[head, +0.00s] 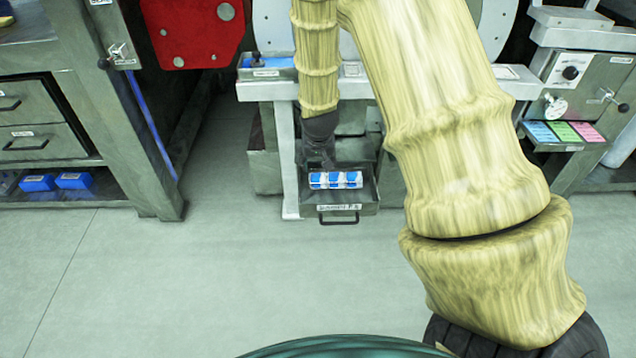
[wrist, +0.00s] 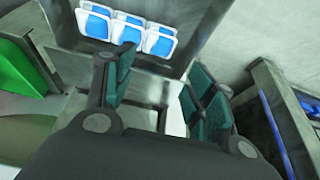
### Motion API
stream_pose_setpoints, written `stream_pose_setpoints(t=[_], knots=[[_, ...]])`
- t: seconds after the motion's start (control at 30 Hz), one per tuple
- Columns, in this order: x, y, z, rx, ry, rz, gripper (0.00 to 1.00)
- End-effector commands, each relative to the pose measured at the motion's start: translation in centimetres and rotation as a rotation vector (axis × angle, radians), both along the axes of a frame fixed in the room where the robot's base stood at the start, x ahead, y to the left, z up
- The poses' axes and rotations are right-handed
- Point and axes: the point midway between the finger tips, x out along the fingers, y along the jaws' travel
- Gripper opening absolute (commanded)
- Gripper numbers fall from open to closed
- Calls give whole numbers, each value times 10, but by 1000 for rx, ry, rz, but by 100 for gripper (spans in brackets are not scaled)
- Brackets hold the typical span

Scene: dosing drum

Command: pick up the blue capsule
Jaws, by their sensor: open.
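The blue capsule (head: 335,180) is a short blue bar with white bands. It lies in an open grey drawer (head: 366,206) at the lower middle of the machine. In the wrist view the capsule (wrist: 126,31) shows at the top, beyond the fingertips and left of the picture's middle. My gripper (head: 320,150) is just behind and above the capsule in the head view, small and dark. In the wrist view my gripper (wrist: 160,75) has its two green-padded fingers spread apart, with nothing between them. Whether a finger touches the drawer is not clear.
The drawer walls surround the capsule. A workbench (head: 150,170) with blue boxes (head: 55,182) on its low shelf stands at left. A control panel with coloured cards (head: 563,131) is at right. The floor (head: 200,270) in front is clear.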

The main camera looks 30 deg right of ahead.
Motion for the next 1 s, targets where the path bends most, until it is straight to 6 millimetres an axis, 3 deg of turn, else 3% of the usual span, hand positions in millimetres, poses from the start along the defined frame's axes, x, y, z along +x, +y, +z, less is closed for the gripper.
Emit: stream_pose_setpoints(t=[0.3,0.57,0.8,1.0], knots=[[12,-8,-40,0,3,1,55],[17,-11,-55,0,1,2,55],[20,-17,-85,0,2,0,55],[26,-20,-99,0,2,1,55]])
